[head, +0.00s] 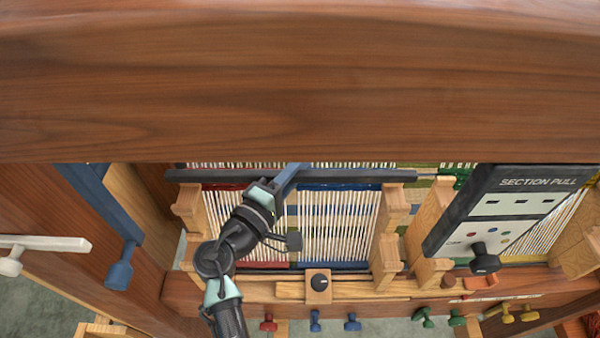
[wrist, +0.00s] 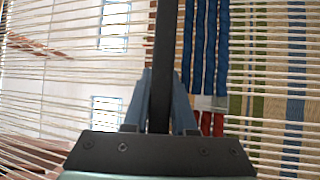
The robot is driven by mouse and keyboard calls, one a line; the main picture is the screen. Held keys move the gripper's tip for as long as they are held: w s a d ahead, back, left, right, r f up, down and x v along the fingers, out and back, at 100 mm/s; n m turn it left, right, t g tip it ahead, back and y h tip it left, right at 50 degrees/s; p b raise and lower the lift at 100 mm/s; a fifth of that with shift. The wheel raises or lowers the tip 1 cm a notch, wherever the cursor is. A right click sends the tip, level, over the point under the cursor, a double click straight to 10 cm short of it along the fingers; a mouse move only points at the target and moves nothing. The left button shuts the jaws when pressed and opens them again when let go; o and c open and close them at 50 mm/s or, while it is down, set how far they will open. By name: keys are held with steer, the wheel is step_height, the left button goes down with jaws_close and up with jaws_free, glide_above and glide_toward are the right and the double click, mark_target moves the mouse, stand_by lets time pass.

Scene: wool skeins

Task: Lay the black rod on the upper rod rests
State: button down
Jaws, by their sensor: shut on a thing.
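The black rod (head: 345,175) runs left to right across the upper part of the loom in the head view. My gripper (head: 288,180) is shut on it near its middle. In the wrist view the rod (wrist: 165,60) passes upright in the picture between my blue-grey fingers (wrist: 160,100). The left wooden rest (head: 188,203) and the right wooden rest (head: 394,203) stand under or just below the rod's two ends in the head view. I cannot tell whether the rod touches them or hangs above. The rod's right end reaches slightly past the right rest.
A wide wooden beam (head: 300,85) covers the top of the head view. White warp threads (head: 340,225) stretch behind my arm. A dark "SECTION PULL" panel (head: 510,205) stands at right, close to the rod's right end. A blue lever (head: 118,272) hangs at left.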

mark_target(300, 182)
steer(key=shift+s+f+p, duration=0.1)
steer(key=shift+s+p, duration=0.3)
steer(key=shift+s, duration=0.25)
steer(key=shift+w+f, duration=0.1)
steer(key=shift+f, duration=1.6)
steer(key=shift+f, duration=0.2)
steer(key=c, duration=0.7)
jaws_free()
steer(key=shift+r, duration=0.1)
